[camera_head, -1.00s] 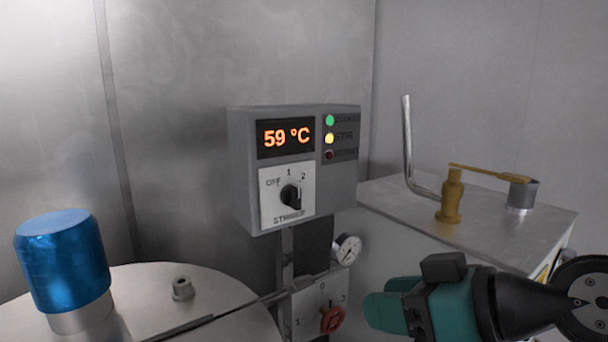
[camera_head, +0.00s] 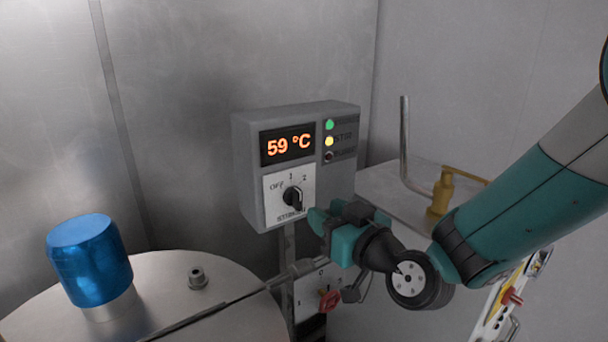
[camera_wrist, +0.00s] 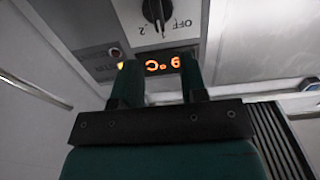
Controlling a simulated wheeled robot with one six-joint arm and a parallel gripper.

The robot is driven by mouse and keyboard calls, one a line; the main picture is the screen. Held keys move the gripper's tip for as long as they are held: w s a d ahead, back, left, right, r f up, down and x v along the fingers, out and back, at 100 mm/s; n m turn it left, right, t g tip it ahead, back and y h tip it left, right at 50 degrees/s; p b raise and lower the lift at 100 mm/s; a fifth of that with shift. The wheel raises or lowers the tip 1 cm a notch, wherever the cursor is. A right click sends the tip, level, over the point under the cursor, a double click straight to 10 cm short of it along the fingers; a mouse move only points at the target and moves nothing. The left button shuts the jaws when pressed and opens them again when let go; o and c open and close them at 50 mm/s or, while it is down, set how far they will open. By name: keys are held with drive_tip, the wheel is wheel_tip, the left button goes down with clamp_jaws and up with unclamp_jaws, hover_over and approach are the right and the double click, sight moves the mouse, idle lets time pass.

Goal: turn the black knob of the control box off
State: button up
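The knob also shows in the wrist view (camera_wrist: 156,10), at the top, upside down. My gripper (camera_head: 316,221) is just right of and below the knob, apart from it. In the wrist view its two fingers (camera_wrist: 161,80) stand apart with nothing between them, below the knob in that picture.
A blue-capped cylinder (camera_head: 90,262) and a round metal lid (camera_head: 190,310) are at the lower left. A red handle (camera_head: 329,300) sits below the box. A bent metal pipe (camera_head: 405,140) and a brass fitting (camera_head: 440,195) stand on a unit at right. Left of the box is clear.

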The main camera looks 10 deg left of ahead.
sight(301, 195)
drive_tip(key=p+x, duration=0.4)
drive_tip(key=x, duration=0.3)
drive_tip(key=shift+r+p, duration=0.15)
drive_tip(key=shift+p, duration=0.2)
drive_tip(key=shift+w+a, duration=0.3)
drive_tip(key=shift+a, duration=0.05)
drive_tip(key=shift+d, duration=0.1)
clamp_jaws()
